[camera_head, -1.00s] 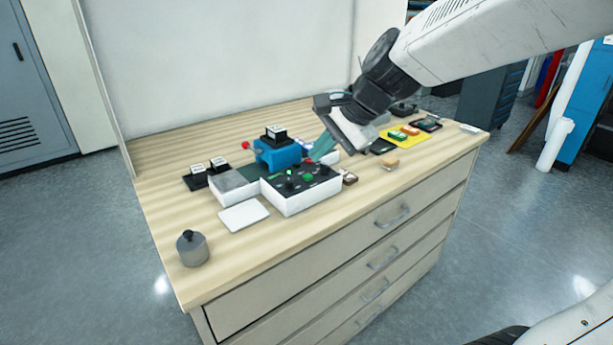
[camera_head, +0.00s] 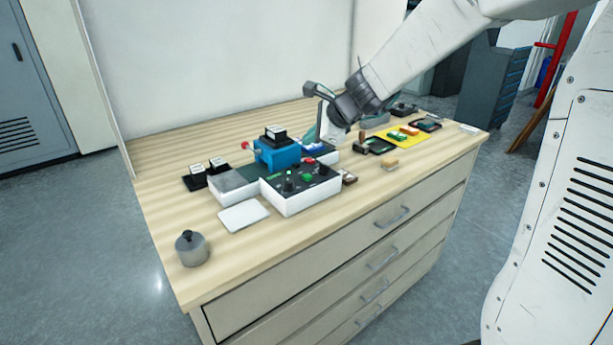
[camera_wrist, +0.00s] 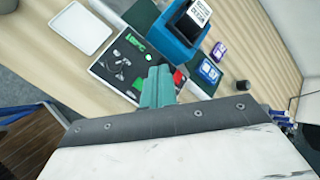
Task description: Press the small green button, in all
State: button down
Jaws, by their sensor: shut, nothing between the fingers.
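The control box (camera_head: 288,206) is white with a black top panel and sits on the bench. A green button (camera_head: 307,177) shows on its panel, and a smaller green spot (camera_head: 289,172) lies further left. In the wrist view a green patch (camera_wrist: 138,83) is close beside my fingers, and a green display (camera_wrist: 134,42) is on the panel's far part. My gripper (camera_wrist: 158,75) has teal fingers, shut and empty, and hides part of the panel. In the head view the fingers are mostly hidden behind the wrist, behind and right of the box. I cannot tell their height.
A blue device (camera_head: 277,156) with a black-and-white block on top stands behind the box. A red button (camera_wrist: 178,78) is near my fingers. A white plate (camera_head: 243,215) and a grey weight (camera_head: 192,249) lie left. A yellow mat (camera_head: 408,137) is right. The front edge is mostly clear.

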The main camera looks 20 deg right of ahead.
aim_at(307, 177)
jog(key=shift+f, duration=3.6)
jog(key=shift+f, duration=0.15)
jog(key=shift+f, duration=0.3)
